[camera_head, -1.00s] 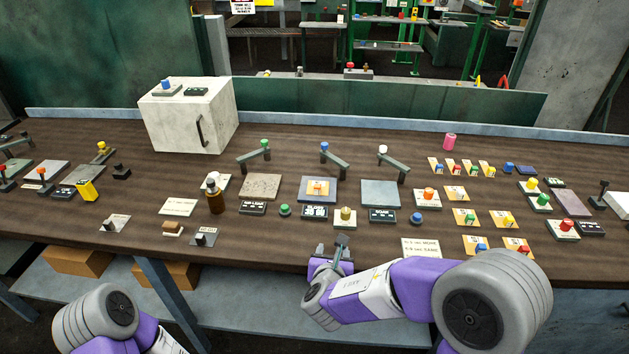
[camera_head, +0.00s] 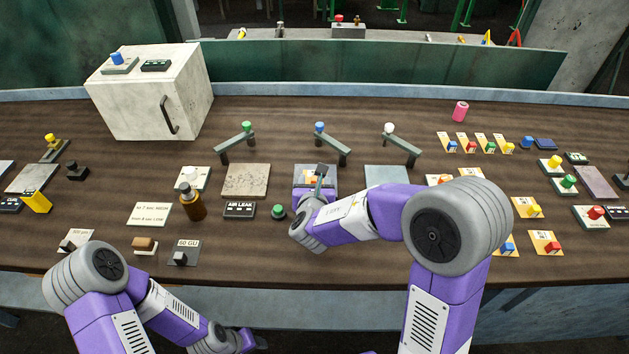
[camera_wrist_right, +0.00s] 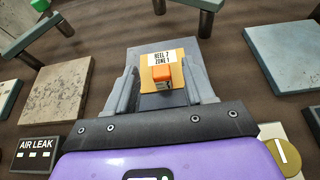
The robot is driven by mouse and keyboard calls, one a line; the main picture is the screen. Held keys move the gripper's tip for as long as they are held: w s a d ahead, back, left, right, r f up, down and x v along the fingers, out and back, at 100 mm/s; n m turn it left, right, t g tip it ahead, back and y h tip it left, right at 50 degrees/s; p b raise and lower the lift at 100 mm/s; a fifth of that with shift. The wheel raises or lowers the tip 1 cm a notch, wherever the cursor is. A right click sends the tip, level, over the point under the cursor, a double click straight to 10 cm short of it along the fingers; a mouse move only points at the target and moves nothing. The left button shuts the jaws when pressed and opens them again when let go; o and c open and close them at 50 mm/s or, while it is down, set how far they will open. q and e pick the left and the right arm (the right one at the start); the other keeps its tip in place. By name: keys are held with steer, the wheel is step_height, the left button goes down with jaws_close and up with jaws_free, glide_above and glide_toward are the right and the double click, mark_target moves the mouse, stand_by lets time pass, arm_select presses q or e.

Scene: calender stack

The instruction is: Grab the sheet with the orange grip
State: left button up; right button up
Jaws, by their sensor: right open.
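The sheet with the orange grip is a small yellow-orange card (camera_wrist_right: 178,55) labelled "REEL 7 ZONE 1", lying on a blue-grey plate (camera_wrist_right: 196,60) in the right wrist view. Its orange grip (camera_wrist_right: 162,76) stands up between the two fingers of my right gripper (camera_wrist_right: 161,82), which is open, with a gap on both sides. In the head view my right gripper (camera_head: 320,178) is over the plate (camera_head: 325,168) and mostly hides the card (camera_head: 309,180). My left gripper (camera_head: 240,341) is low at the bottom edge, far from the card; its jaws are unclear.
A stone-like plate (camera_head: 246,181) lies left of the blue-grey plate, another grey plate (camera_head: 388,177) to its right. Raised bars with coloured knobs, such as the blue one (camera_head: 320,128), stand behind. A brown bottle (camera_head: 192,203) and an AIR LEAK sign (camera_head: 239,210) are to the left.

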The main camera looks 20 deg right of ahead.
mark_target(315, 178)
steer(key=x, duration=0.3)
steer(key=shift+w+f, duration=0.15)
steer(key=shift+f, duration=0.1)
jaws_close()
steer(key=shift+r, duration=0.1)
